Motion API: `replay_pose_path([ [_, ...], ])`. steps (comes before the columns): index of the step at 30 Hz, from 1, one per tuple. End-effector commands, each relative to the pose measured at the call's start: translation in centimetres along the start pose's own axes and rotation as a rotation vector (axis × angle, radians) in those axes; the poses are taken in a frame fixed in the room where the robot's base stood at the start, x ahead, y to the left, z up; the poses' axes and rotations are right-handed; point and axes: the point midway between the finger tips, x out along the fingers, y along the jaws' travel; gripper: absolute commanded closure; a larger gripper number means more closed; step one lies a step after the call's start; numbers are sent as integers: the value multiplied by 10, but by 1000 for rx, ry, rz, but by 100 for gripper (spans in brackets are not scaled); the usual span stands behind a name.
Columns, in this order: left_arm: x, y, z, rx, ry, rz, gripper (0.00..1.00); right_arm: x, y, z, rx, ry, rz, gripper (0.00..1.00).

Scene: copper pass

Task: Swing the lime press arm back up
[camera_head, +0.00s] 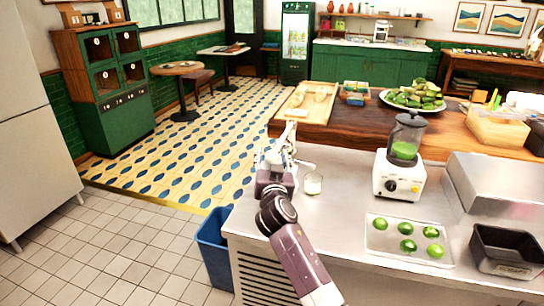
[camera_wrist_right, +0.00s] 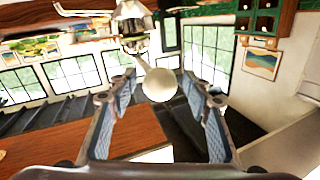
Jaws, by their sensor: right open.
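The lime press (camera_head: 291,133) stands at the left end of the steel counter, partly hidden behind my right gripper (camera_head: 275,158). In the right wrist view, its metal body (camera_wrist_right: 133,22) shows at the top, with an arm running toward me and ending in a pale round knob (camera_wrist_right: 158,85). The two fingers of my right gripper (camera_wrist_right: 158,98) are spread on either side of the knob, with visible gaps to it. Whether a finger touches the arm is unclear. A small glass (camera_head: 313,184) with pale green contents stands just right of the gripper. My left gripper is not in view.
A blender (camera_head: 400,165) with green liquid and a tray (camera_head: 380,247) of several limes stand to the right. A black bin (camera_head: 505,252) is at the far right. A wooden counter (camera_head: 345,136) lies behind. A blue bin (camera_head: 213,245) stands on the floor at left.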

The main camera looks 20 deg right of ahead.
Motion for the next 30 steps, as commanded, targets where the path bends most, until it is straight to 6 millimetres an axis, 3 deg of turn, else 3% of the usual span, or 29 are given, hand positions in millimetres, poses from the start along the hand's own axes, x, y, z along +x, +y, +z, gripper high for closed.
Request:
replay_pose_path([
  [5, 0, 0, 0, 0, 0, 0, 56, 0, 0, 0, 0, 0, 0, 55],
  [17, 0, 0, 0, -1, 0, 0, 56, 0, 0, 0, 0, -1, 0, 99],
  [30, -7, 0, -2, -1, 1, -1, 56, 7, -3, -8, 9, -23, 5, 100],
])
